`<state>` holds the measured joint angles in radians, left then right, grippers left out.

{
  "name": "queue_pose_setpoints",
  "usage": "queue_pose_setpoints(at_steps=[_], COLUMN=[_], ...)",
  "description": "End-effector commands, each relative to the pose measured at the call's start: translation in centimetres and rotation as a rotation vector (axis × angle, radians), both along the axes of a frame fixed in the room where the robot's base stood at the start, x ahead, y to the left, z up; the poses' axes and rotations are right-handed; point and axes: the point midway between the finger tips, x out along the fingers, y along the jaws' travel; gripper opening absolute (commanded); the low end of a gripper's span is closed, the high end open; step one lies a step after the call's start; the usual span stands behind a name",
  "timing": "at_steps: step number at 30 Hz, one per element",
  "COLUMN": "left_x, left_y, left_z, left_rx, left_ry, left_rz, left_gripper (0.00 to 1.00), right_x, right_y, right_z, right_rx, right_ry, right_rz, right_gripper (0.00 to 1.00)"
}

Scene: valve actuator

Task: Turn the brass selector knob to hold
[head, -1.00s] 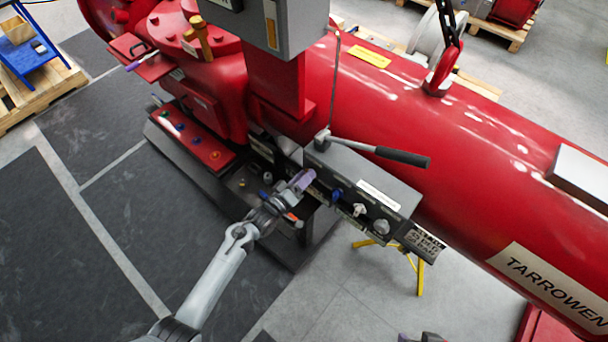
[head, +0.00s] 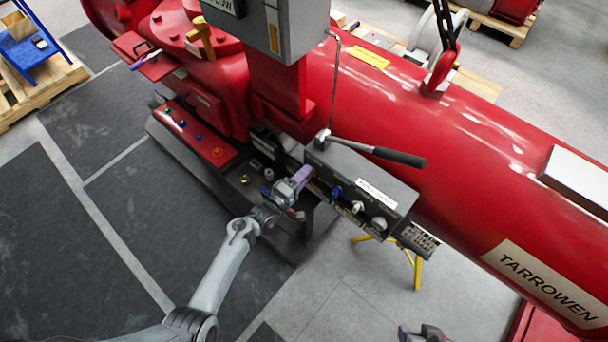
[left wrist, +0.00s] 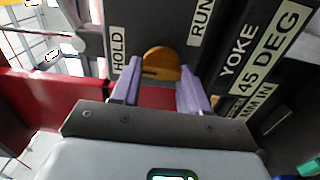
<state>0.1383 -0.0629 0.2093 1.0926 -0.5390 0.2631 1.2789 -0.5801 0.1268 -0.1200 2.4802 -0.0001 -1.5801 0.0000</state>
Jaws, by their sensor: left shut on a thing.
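The brass selector knob (left wrist: 160,64) is an orange-yellow disc with a dark slot. In the left wrist view it sits on the dark panel between the HOLD label (left wrist: 118,48) on the left and the RUN label (left wrist: 200,22) on the right. My left gripper (left wrist: 158,88) has its two purple fingers on either side of the knob, shut on it. In the head view my left gripper (head: 300,178) is at the left end of the grey control box (head: 350,178), and it hides the knob there. My right gripper (head: 424,333) shows only partly at the bottom edge.
A long lever with a black handle (head: 400,156) reaches over the control box. Blue, white and grey knobs (head: 358,207) line its front face. The large red cylinder (head: 450,120) stands behind.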

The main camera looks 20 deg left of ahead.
Motion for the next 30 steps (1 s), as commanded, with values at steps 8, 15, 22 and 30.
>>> queue_pose_setpoints(at_steps=[8, 15, 22, 30], left_x=[0.02, 0.02, 0.01, -0.35], left_y=[-0.01, -0.01, 0.0, 0.13], left_z=[0.04, 0.04, 0.02, -0.01], left_rx=[-0.015, -0.013, -0.013, -0.012], left_ry=[0.004, 0.003, 0.003, 0.004], left_rz=[0.0, 0.0, 0.0, 0.001], left_gripper=[0.14, 0.51, 0.7, 0.7], right_x=[0.0, 0.0, 0.02, 0.01], right_y=[0.02, 0.15, 0.25, 0.24], right_z=[0.06, 0.07, 0.07, 0.13], right_rx=[0.001, 0.007, 0.011, 0.011], right_ry=[0.0, 0.0, 0.001, 0.001], right_rz=[-0.001, -0.004, -0.007, -0.007], right_gripper=[0.53, 0.53, 0.53, 0.53])
